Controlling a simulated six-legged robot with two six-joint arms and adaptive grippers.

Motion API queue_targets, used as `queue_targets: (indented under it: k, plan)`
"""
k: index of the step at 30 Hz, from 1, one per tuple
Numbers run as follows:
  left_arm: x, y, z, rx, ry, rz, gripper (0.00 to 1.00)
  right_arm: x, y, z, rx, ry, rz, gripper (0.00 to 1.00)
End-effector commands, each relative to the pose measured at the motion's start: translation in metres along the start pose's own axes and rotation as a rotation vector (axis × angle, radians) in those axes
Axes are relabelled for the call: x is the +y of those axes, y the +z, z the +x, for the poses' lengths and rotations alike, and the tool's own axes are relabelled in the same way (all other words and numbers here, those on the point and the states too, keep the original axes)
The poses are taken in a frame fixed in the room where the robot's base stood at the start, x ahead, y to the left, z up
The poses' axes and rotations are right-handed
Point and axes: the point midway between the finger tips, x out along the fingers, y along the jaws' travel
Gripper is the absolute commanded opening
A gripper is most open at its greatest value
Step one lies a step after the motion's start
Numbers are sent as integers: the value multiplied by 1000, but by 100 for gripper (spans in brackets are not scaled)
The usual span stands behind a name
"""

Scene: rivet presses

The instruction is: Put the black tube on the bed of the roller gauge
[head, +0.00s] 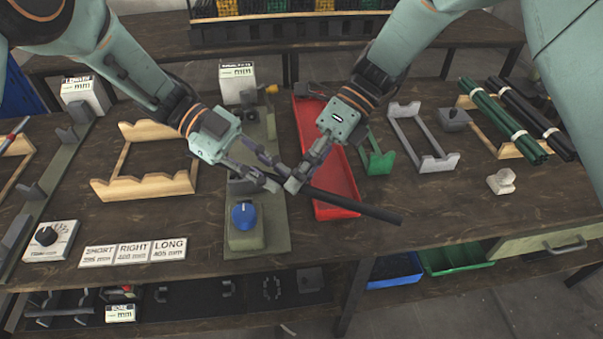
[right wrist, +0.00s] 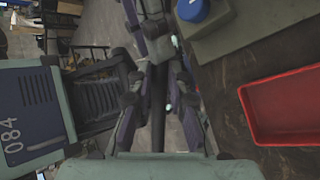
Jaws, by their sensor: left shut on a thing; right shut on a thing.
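The black tube (head: 355,204) is held above the table, slanting down to the right in the head view, with its right end free. My left gripper (head: 272,184) is shut on it near its left end. My right gripper (head: 297,182) is shut on it just beside the left one. In the right wrist view the tube (right wrist: 157,105) runs between the fingers. The roller gauge appears to be the olive-green base (head: 273,235) with a blue knob (head: 243,215) in front and a display (head: 237,75) behind. The grippers hide part of its middle.
A red tray (head: 345,212) lies right of the gauge, under the tube. Wooden racks (head: 145,188), a grey cradle (head: 437,163) and a green cradle (head: 377,162) stand around. Label cards (head: 132,252) lie front left. Bundled tubes (head: 510,125) lie far right.

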Motion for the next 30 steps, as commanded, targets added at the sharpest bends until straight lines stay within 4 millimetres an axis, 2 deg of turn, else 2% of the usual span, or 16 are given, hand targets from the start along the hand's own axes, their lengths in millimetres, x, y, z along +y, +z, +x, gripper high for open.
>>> queue_targets:
  k: [3, 9, 10, 19, 30]
  plan:
    - [-1, 1, 0, -4, -2, 0, 0, 1, 0, 0, -1, 4, 0, 0]
    - [-1, 1, 0, -5, -3, 0, 0, 2, 0, 0, -1, 6, -1, 0]
    - [-1, 1, 0, -5, -3, 0, 20, 2, 1, 0, -1, 6, -1, 0]
    - [0, 1, 0, -4, -2, 0, 45, 2, 0, 0, -1, 5, -1, 0]
    - [-1, 1, -5, -3, -4, 1, 45, 1, 0, 0, -1, 4, -1, 0]
